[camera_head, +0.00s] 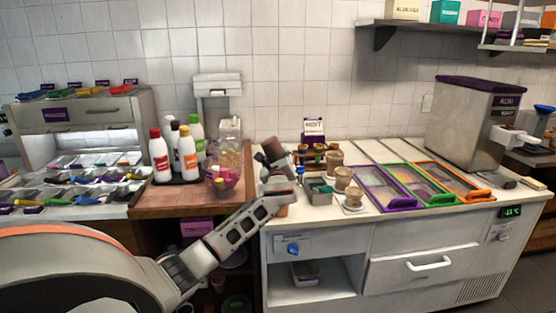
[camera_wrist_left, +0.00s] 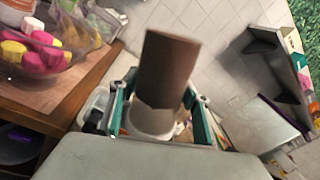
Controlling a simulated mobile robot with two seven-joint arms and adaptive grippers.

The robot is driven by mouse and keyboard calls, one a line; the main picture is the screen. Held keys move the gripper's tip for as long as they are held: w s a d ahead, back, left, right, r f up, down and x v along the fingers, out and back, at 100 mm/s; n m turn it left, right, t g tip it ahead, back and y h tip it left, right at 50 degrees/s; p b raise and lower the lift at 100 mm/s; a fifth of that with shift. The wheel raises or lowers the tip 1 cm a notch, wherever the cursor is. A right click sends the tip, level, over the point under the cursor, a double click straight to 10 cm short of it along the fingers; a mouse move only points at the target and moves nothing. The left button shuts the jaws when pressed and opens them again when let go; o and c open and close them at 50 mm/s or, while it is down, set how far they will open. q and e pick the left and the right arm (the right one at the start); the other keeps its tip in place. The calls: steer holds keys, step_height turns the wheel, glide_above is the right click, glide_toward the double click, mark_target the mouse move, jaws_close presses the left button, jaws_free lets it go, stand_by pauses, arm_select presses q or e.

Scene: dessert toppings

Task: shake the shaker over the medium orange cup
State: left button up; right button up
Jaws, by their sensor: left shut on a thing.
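My left gripper (camera_head: 269,174) is shut on the shaker (camera_head: 273,150), a dark brown cylinder held tilted above the left end of the white counter. In the left wrist view the shaker (camera_wrist_left: 167,70) shows a brown body and a pale lower part between the finger pads. Three tan cups stand to the right of the gripper: a back cup (camera_head: 333,160), a middle cup (camera_head: 343,178) and a front cup (camera_head: 352,196). I cannot tell which is the medium orange cup. An orange-brown thing shows partly below the gripper, mostly hidden. My right gripper is not in view.
A small metal container (camera_head: 319,191) stands between gripper and cups. Purple, green and orange framed trays lie to the right. A clear bowl (camera_head: 222,178) of colourful pieces and several sauce bottles (camera_head: 187,152) stand left on a wooden board (camera_head: 165,200).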

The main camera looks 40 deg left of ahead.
mark_target(277, 139)
arm_select(q)
steer(key=shift+r+p, duration=1)
steer(key=shift+r, duration=1.5)
steer(key=shift+s+r, duration=0.1)
steer(key=shift+r, duration=0.9)
step_height(277, 139, down, 8)
steer(key=b, duration=0.4)
steer(key=shift+f, duration=0.1)
